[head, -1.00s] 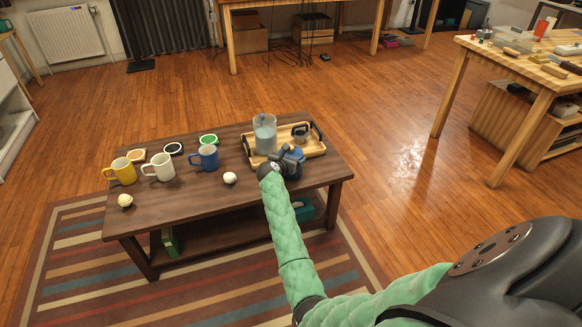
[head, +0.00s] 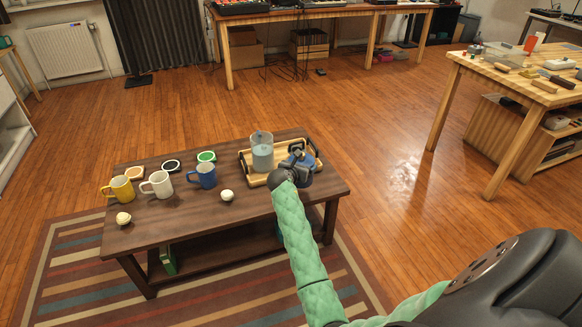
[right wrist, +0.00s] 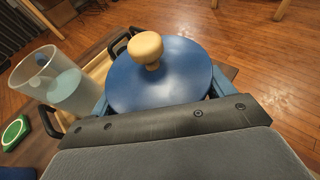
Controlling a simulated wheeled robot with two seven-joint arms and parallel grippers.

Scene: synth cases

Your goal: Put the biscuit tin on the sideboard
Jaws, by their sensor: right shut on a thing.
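The biscuit tin shows in the right wrist view as a round blue tin (right wrist: 160,80) with a pale wooden knob on its lid. In the head view the tin (head: 299,158) is small and partly covered by my gripper. My right gripper (head: 296,172) is shut on it, with a blue finger on either side of the tin in the wrist view. The tin appears in front of the wooden tray's right part; its height above the table is hard to tell. My left gripper is not in view. I cannot pick out a sideboard for sure.
The low dark table (head: 225,222) holds a tray (head: 255,181) with a clear jug (head: 262,152), a yellow mug (head: 120,189), a white mug (head: 160,184), a blue mug (head: 204,176), coasters and two pale balls. A workbench (head: 462,62) stands at right. Open floor lies between.

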